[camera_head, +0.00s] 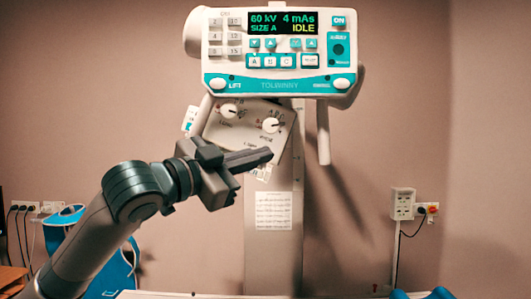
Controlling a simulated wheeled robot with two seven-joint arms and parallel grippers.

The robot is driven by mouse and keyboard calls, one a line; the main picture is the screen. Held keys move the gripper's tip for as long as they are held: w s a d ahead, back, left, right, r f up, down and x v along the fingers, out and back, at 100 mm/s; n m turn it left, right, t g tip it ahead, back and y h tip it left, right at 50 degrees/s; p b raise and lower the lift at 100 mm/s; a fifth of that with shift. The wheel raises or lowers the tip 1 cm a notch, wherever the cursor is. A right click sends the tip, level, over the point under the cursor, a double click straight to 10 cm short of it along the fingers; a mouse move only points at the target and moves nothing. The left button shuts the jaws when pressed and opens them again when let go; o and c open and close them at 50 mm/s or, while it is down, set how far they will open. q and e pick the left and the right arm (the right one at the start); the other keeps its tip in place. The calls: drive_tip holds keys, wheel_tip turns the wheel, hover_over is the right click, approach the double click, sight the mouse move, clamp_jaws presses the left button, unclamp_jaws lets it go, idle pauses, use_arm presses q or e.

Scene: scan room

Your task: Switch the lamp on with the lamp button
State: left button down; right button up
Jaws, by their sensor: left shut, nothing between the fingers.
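A white X-ray control head with a teal-trimmed console (275,86) is at the top middle, its screen (283,22) reading 60 kV, 4 mAs, SIZE A and IDLE. Below it is a tilted white panel (240,140) with two round white knobs, one on the left (228,111) and one on the right (270,125). I cannot make out which part is the lamp button; the panel's lower part is partly hidden by my gripper. My left gripper (268,155) is shut and empty, pointing right across the panel's lower edge. My right gripper is out of view.
A grey column (258,265) with a paper notice (273,211) stands behind my gripper. A white handle (323,135) hangs right of the panel. A blue apron-like item (115,270) is at lower left. Wall sockets (402,203) are at right.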

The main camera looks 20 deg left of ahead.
use_arm(q)
drive_tip(key=shift+w+a+p, duration=0.2)
drive_tip(key=shift+w+a, duration=0.05)
drive_tip(key=shift+w, duration=0.7)
drive_tip(key=shift+w+a+p, duration=0.25)
drive_tip(key=shift+w, duration=0.65)
drive_tip(key=shift+w+a+p, duration=0.2)
drive_tip(key=shift+w+a, duration=0.05)
drive_tip(key=shift+w, duration=0.7)
drive_tip(key=shift+w+r+p, duration=0.1)
drive_tip(key=shift+w+p, duration=0.15)
drive_tip(key=shift+p, duration=0.1)
drive_tip(key=shift+w+a+p, duration=0.2)
drive_tip(key=shift+w+p, duration=0.25)
drive_tip(key=shift+w, duration=0.1)
idle(1.5)
drive_tip(key=shift+f, duration=0.2)
drive_tip(key=shift+s+d+f, duration=0.15)
drive_tip(key=shift+f, duration=0.1)
drive_tip(key=shift+s+f, duration=0.15)
drive_tip(key=shift+s, duration=0.15)
drive_tip(key=shift+s+d, duration=0.1)
